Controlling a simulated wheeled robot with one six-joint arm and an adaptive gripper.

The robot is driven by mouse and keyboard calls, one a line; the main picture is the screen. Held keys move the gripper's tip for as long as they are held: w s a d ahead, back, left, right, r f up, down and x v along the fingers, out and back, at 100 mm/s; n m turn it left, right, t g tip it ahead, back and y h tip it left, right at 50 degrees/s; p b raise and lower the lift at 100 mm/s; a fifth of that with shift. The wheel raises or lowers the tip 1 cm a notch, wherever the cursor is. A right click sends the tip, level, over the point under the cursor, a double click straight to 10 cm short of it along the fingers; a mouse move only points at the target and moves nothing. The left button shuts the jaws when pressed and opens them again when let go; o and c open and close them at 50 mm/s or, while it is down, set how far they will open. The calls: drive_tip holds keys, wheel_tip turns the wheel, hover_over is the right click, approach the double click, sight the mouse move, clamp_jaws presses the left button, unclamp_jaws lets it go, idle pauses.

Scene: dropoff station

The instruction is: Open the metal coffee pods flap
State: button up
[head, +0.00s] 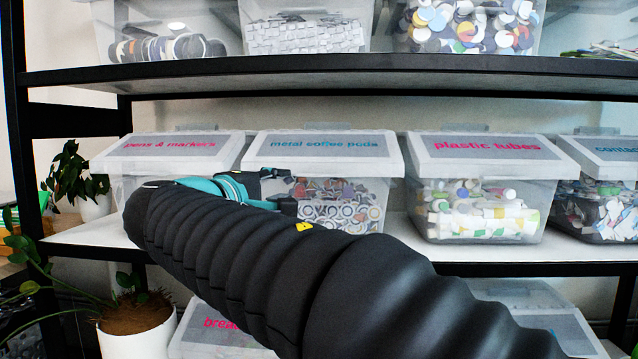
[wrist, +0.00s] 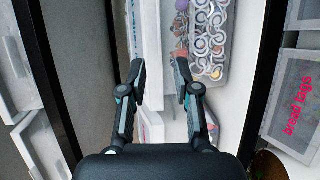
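The metal coffee pods bin (head: 345,215) stands on the middle shelf, clear-walled and full of round pods. Its white flap (head: 392,160), with a grey label and blue lettering, lies closed in the head view. In the wrist view the flap's front (wrist: 149,30) is turned sideways at the top, beside the pod-filled wall (wrist: 212,35). My gripper (head: 284,190) is in front of the bin's left side, just below the flap's lower edge. In the wrist view my gripper (wrist: 160,68) is open, with nothing visibly held between its fingertips. My arm hides the bin's lower left.
The pens & markers bin (head: 160,150) is to the left and the plastic tubes bin (head: 490,150) to the right. A black-edged shelf (head: 330,75) runs above. The bread tags bin (wrist: 295,110) is below. Potted plants (head: 135,335) stand at lower left.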

sight(318, 176)
drive_tip(key=x, duration=1.3)
drive_tip(key=shift+w+d+p, duration=0.2)
drive_tip(key=shift+w+p, duration=0.1)
clamp_jaws()
